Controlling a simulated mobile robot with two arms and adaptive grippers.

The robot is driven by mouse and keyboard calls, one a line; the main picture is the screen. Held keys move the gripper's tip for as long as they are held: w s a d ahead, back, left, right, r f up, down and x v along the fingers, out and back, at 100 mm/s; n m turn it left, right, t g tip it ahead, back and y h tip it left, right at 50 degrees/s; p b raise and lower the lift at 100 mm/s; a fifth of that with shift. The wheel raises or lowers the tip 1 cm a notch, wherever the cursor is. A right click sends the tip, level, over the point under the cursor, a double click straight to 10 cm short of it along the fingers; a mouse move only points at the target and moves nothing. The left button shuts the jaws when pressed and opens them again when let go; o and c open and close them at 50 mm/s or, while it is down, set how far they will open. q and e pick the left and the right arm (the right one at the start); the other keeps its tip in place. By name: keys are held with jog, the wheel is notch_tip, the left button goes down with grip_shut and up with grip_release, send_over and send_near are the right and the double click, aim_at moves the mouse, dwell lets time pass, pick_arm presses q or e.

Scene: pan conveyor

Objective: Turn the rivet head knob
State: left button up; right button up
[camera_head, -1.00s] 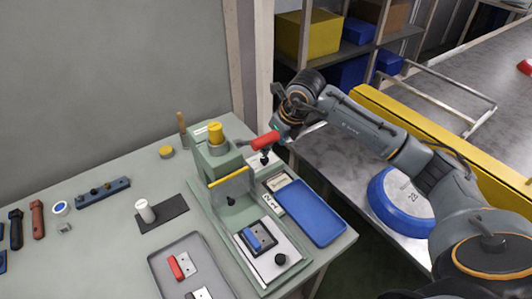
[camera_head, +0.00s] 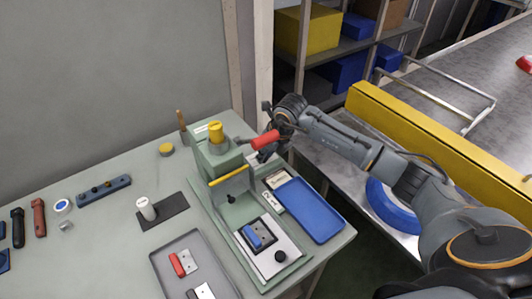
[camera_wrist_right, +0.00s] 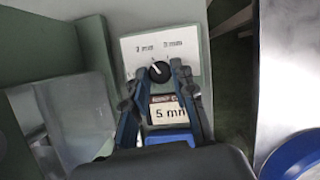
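The rivet head knob (camera_wrist_right: 159,71) is a small black dial with a white pointer line on a white label plate (camera_wrist_right: 180,45) in the right wrist view. The pointer leans to the upper left. My right gripper (camera_wrist_right: 162,66) is open, with one finger on each side of the knob; I cannot tell whether they touch it. In the head view my right gripper (camera_head: 266,152) is behind the red-handled lever (camera_head: 265,140) at the right side of the green press (camera_head: 225,170), and it hides the knob. My left gripper is not in view.
A card reading "5 mm" (camera_wrist_right: 168,113) lies just below the knob. A blue tray (camera_head: 310,210) sits right of the press. A grey tray (camera_head: 165,250) with red-handled parts stands in front left. A yellow-edged conveyor (camera_head: 430,135) lies to the right.

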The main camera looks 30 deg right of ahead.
grip_shut()
jog(key=shift+w+d+f+n+y+b, duration=0.15)
jog(key=shift+n+y+b, duration=0.25)
jog(key=shift+n+b, duration=0.8)
jog(key=shift+d+n+g+y+b, duration=0.1)
jog(key=shift+n+g+y+b, duration=0.25)
jog(key=shift+n+b, duration=0.9)
jog(key=n+g+y+b, duration=0.1)
jog(key=n+b, duration=0.1)
jog(key=n, duration=0.1)
jog(key=shift+w+n+b, duration=0.15)
jog(key=shift+n+b, duration=0.1)
jog(key=shift+b, duration=0.1)
jog(key=shift+n+g+y+b, duration=0.35)
jog(key=shift+n+g+b, duration=0.45)
jog(key=shift+n, duration=1)
jog(key=shift+r, duration=0.2)
